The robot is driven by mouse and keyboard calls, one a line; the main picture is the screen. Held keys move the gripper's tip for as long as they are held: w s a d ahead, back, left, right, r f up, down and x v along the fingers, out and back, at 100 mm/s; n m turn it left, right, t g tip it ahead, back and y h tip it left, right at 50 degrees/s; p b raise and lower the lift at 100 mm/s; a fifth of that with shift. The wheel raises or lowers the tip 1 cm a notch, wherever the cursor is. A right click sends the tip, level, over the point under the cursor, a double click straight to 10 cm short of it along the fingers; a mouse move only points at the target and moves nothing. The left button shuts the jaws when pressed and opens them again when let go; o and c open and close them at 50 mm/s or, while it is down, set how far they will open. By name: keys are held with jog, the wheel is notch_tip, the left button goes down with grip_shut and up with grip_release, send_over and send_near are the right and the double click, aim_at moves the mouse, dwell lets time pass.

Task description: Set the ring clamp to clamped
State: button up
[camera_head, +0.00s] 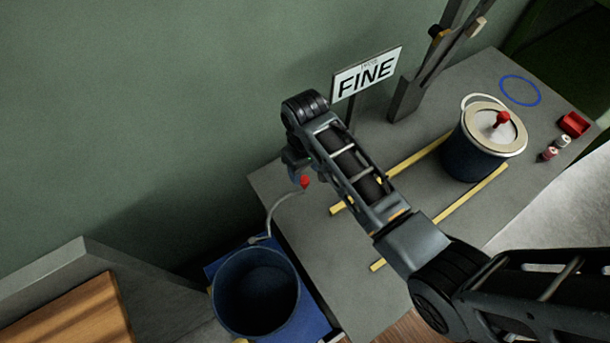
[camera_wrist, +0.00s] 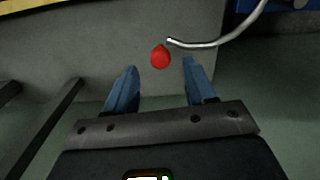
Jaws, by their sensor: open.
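A red knob (camera_head: 305,182) sits at the upper end of a curved grey rod (camera_head: 275,208), which runs down to the rim of the open dark blue drum (camera_head: 255,310). It looks like the ring clamp's handle, though I cannot be sure. In the wrist view the knob (camera_wrist: 160,56) lies just beyond my fingertips, between their lines, and the rod (camera_wrist: 220,42) runs off to the upper right. My gripper (camera_wrist: 160,76) is open and empty, its two blue fingers apart. In the head view my arm hides most of the gripper.
A grey table (camera_head: 285,210) carries yellow strips (camera_head: 420,152), a lidded dark pot (camera_head: 475,155) with a red knob, a FINE sign (camera_head: 366,75), a post, a blue ring (camera_head: 520,91) and a red box (camera_head: 573,124). A wooden surface (camera_head: 70,318) lies lower left.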

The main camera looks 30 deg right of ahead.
aim_at(305, 180)
jog(key=shift+f, duration=1.9)
jog(key=shift+c, duration=0.5)
grip_shut()
